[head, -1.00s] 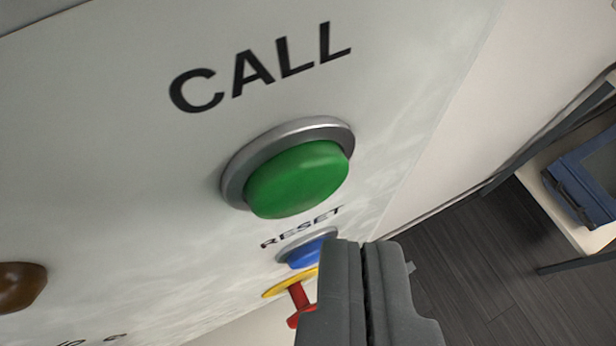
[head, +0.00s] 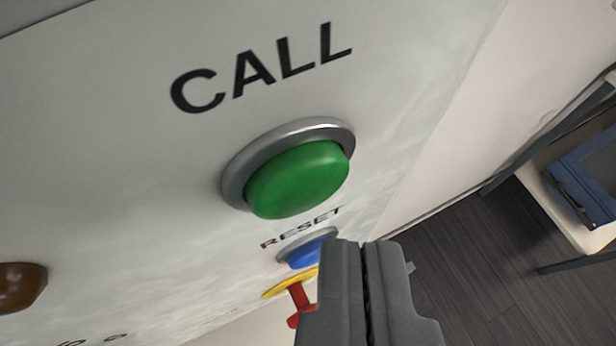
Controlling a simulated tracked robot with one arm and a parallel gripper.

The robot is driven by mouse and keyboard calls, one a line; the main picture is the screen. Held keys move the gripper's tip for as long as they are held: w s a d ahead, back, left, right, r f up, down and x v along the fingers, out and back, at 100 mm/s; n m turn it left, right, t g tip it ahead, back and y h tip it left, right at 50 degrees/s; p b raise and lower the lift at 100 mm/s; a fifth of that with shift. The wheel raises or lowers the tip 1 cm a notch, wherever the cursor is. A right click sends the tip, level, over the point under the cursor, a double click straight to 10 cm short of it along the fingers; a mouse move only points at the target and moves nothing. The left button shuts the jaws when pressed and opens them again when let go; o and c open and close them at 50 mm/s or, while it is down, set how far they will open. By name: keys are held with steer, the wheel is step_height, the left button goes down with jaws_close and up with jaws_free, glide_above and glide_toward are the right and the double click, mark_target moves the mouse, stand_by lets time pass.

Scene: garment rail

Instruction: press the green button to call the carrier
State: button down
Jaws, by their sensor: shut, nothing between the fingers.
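The green button (head: 298,180) sits in a silver ring under the black word CALL on a pale panel (head: 120,170). It stands out from the panel and its whole face shows. My gripper (head: 358,246) is shut and empty, at the lower middle of the head view. Its fingertips appear below and to the right of the green button, with a gap between them in the picture. The fingers cover part of the blue RESET button (head: 306,254).
Below the blue button is a red knob (head: 300,300) on a yellow disc. A brown knob (head: 20,287) is at the far left of the panel. At the right, a blue case (head: 588,180) rests on a table above a dark wooden floor (head: 460,265).

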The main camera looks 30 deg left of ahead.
steer(key=shift+w+a, duration=0.15)
steer(key=shift+a, duration=0.15)
